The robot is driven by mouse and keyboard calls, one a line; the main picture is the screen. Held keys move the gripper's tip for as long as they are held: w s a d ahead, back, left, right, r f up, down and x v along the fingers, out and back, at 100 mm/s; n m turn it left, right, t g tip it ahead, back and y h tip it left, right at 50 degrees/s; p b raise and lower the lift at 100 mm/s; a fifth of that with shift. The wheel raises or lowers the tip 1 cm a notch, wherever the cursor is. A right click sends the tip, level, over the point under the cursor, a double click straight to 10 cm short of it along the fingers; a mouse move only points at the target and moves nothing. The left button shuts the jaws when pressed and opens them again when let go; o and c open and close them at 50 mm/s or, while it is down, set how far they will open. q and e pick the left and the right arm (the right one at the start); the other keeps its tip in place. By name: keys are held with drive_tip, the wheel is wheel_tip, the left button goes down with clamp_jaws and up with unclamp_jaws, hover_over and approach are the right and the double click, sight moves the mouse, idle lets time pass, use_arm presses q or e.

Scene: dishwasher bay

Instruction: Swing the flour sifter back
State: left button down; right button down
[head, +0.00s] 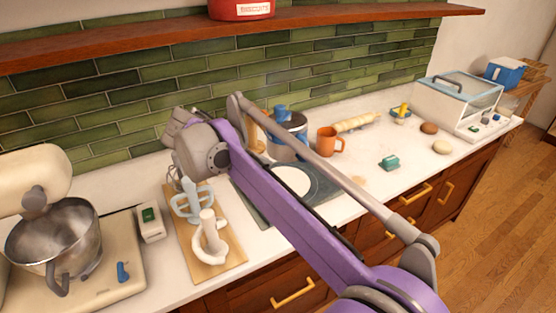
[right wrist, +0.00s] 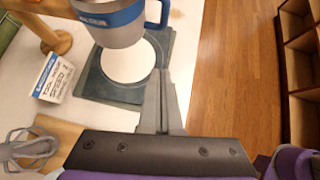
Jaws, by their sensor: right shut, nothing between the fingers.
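The flour sifter (head: 288,135) is a grey metal can with a blue band and blue handle. It stands out over a white round disc (head: 293,181) on a dark square base (head: 325,190), beside a wooden post (head: 255,130). In the right wrist view the sifter (right wrist: 112,22) is at the top, cut off by the edge, with its blue handle on the right. My right gripper (right wrist: 161,75) is shut and empty, with its fingertips over the base's near edge, seen apart from the sifter. In the head view my purple arm hides the fingers. My left gripper is not in view.
A stand mixer (head: 55,235) is at the left. A wooden board (head: 195,262) with pale mixer attachments lies in front of my arm. An orange mug (head: 329,141) stands right of the sifter. A small label card (right wrist: 58,78) is near the post. The right counter front is fairly clear.

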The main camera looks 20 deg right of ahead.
drive_tip(key=w+d+f, duration=0.2)
drive_tip(key=d+f, duration=0.3)
drive_tip(key=d, duration=0.5)
drive_tip(key=shift+w+d+f+p, duration=0.25)
drive_tip(key=shift+w+p, duration=0.05)
drive_tip(key=shift+d, duration=0.1)
